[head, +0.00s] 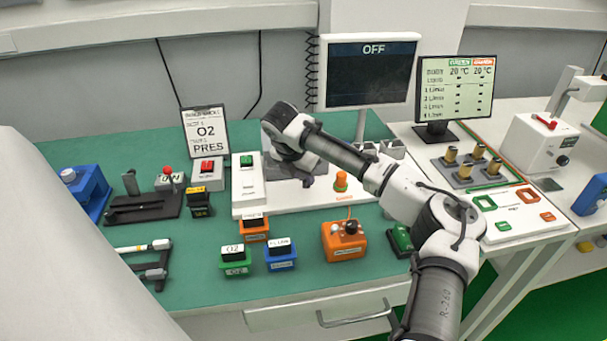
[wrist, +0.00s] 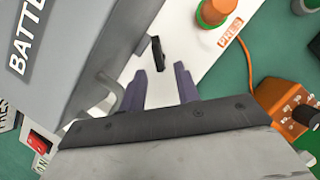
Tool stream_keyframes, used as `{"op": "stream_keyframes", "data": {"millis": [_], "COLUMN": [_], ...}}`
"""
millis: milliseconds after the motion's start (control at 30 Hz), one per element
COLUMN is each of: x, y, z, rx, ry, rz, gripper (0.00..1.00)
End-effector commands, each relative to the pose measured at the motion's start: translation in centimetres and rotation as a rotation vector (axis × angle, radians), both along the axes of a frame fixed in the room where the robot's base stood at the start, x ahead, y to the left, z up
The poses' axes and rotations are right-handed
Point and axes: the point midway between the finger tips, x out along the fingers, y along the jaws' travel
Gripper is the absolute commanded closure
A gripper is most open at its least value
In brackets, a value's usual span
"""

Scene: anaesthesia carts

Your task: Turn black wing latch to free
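The black wing latch (wrist: 157,53) shows in the wrist view as a small dark upright bar on a white surface, close to the side of a grey box (wrist: 75,50) lettered "BATT...". My gripper (wrist: 159,70) is open, with its two purple-grey fingers apart and nothing between them. The latch lies just beyond the fingertips, roughly in line with the gap; I cannot tell whether they touch it. In the head view my wrist hides the latch.
A grey bent handle (wrist: 108,95) juts from the box beside my left finger. An orange knob (head: 341,180) stands to the right on the white panel. An orange box with a black knob (head: 345,240) sits in front.

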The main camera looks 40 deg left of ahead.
Motion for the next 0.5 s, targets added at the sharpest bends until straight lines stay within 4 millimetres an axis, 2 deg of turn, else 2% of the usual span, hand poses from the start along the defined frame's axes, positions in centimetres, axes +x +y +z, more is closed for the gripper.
{"op": "stream_keyframes", "data": {"millis": [200, 500], "x": [0.6, 0.7], "y": [0.1, 0.1], "z": [-1.5, -1.7], "rx": [0.000, 0.001], "ry": [0.000, -0.001], "rz": [0.000, 0.000], "gripper": [0.68, 0.70]}}
